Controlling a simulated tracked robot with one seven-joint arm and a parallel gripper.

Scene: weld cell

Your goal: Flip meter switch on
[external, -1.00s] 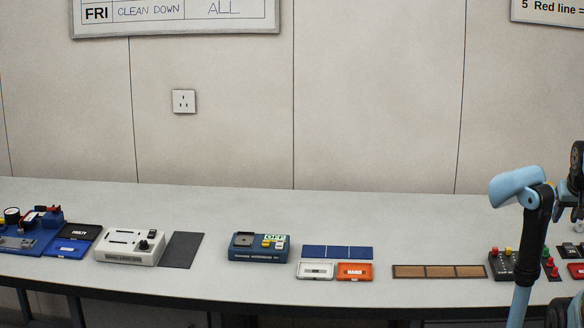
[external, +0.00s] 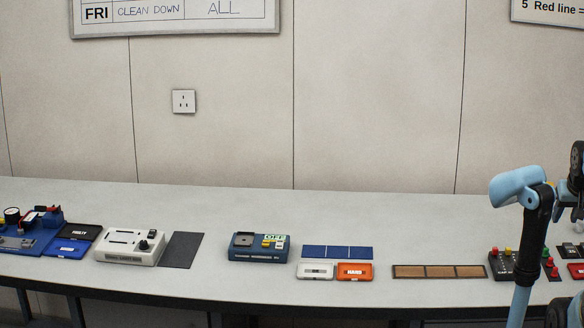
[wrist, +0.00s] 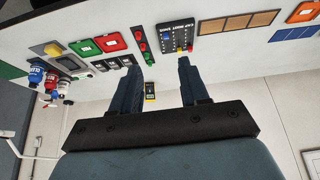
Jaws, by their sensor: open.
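A small yellow-and-black device (wrist: 150,90), which looks like a hand-held meter, shows between my fingers in the wrist view. Its switch is too small to make out. My gripper (wrist: 163,65) is open and empty, its two dark fingers well apart over the bench, with the device beyond them. I cannot tell the distance to it. In the external view my arm is at the right edge and the gripper cannot be made out. A blue box (external: 258,254) marked OFF, with yellow buttons, sits mid-bench there; I cannot tell if it is a meter.
A black control box (wrist: 178,34) and a red-and-green button strip (wrist: 139,40) lie near my fingertips. A cream box (external: 130,246), a dark mat (external: 181,250), an orange tray (external: 355,271) and a brown tray (external: 439,271) line the bench. The bench's back strip is mostly clear.

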